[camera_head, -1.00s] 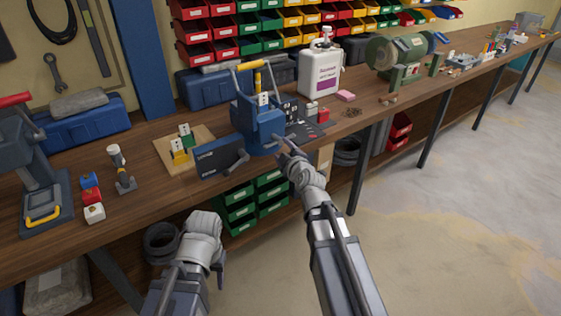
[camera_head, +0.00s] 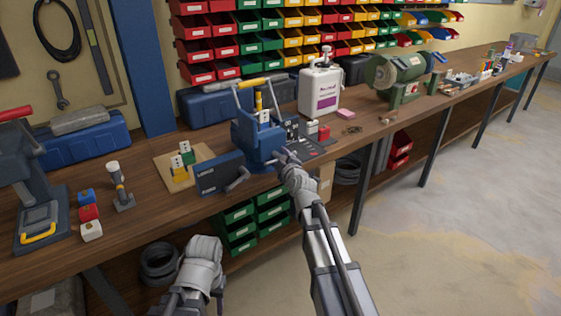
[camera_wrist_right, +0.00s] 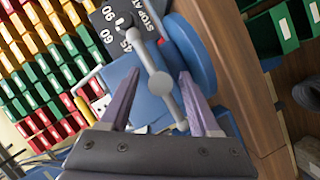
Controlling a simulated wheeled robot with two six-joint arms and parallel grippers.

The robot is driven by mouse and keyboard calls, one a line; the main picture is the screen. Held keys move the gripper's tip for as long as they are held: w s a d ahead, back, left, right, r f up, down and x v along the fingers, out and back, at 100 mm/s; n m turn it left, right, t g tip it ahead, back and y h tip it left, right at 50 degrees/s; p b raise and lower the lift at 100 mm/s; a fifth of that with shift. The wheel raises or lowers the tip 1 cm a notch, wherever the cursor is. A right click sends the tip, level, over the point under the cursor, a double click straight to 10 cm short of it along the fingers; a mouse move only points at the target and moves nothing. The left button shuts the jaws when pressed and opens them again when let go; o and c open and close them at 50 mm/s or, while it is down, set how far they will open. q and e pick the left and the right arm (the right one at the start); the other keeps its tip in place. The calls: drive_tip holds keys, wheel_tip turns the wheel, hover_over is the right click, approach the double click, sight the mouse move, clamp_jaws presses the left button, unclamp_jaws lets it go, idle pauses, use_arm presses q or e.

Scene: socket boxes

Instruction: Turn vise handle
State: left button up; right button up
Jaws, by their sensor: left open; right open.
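The blue vise (camera_head: 257,135) stands at the bench's front edge, with a dark plate (camera_head: 220,173) at its front left. My right gripper (camera_head: 286,156) is open just right of the vise's lower front. It also shows in the wrist view (camera_wrist_right: 158,85). My left gripper (camera_head: 215,280) is open, low in front of the bench; its fingers are mostly hidden.
A wooden board (camera_head: 184,166) with small blocks lies left of the vise. A white jug (camera_head: 320,92) and a grey block set (camera_head: 310,140) stand to its right. Green bins (camera_head: 240,228) sit under the bench. The floor on the right is clear.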

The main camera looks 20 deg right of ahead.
drive_tip(key=shift+c, duration=0.4)
clamp_jaws()
